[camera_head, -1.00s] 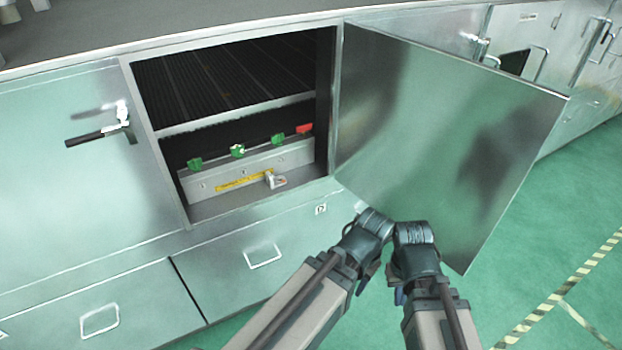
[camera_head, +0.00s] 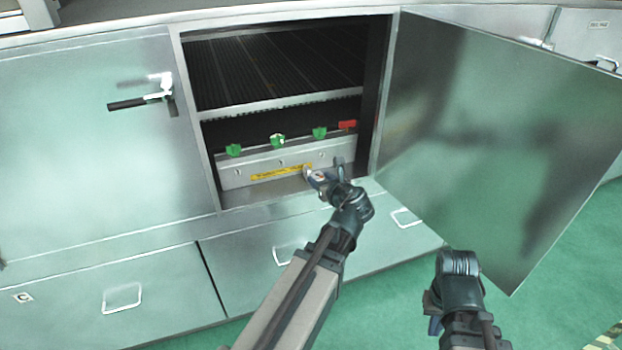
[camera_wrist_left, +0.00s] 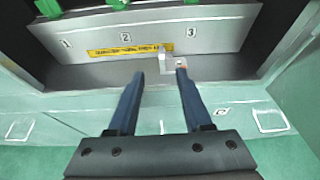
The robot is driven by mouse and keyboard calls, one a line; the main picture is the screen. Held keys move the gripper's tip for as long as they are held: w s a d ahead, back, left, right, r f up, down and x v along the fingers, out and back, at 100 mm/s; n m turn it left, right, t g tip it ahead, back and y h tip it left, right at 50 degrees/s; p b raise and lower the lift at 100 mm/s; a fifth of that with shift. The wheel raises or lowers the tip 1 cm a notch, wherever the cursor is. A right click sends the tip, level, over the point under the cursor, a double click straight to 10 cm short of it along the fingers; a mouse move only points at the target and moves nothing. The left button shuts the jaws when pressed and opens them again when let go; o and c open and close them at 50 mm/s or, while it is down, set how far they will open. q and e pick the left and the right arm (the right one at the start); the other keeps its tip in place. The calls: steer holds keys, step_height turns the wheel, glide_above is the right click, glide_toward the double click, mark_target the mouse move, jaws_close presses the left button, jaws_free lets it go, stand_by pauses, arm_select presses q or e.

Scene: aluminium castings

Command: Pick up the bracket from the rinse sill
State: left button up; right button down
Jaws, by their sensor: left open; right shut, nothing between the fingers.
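The bracket (camera_wrist_left: 165,62) is a small light-grey angled metal piece on the grey rinse sill (camera_wrist_left: 95,76), in front of the wall numbered 1 to 3. In the head view the bracket (camera_head: 307,171) is mostly hidden by my left gripper (camera_head: 320,176), which reaches over the sill (camera_head: 250,193). In the left wrist view my left gripper (camera_wrist_left: 160,73) is open, and the bracket's upright part shows between its fingertips, slightly beyond them. Its flat part extends behind the right finger. Contact cannot be told. My right gripper (camera_head: 434,312) is shut and empty, low at the right, outside the cabinet.
An open door (camera_head: 490,140) stands right of the opening. Green knobs (camera_head: 277,141) and a red one (camera_head: 347,125) sit above the yellow label strip (camera_head: 281,172). A dark ribbed rack (camera_head: 280,70) lies higher inside. A closed door (camera_head: 90,150) with a lever handle is at left.

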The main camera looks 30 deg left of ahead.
mark_target(309, 170)
arm_select(q)
steer(key=b+x, duration=0.3)
steer(key=x, duration=0.4)
steer(key=shift+w+a+f, duration=0.1)
steer(key=shift+w+a, duration=0.05)
steer(key=shift+w, duration=0.05)
steer(key=shift+w+a+f, duration=0.1)
steer(key=shift+w+a, duration=0.25)
steer(key=shift+a, duration=0.15)
steer(key=shift+f, duration=0.1)
steer(key=b+x, duration=0.1)
steer(key=x, duration=0.1)
steer(key=b+x, duration=0.1)
steer(key=x, duration=0.1)
steer(key=shift+w+d+f+b, duration=0.1)
steer(key=shift+w+f+b, duration=0.1)
steer(key=shift+f+b, duration=0.15)
steer(key=shift+w+a, duration=0.25)
steer(key=shift+a, duration=0.1)
steer(key=shift+c, duration=0.3)
jaws_close()
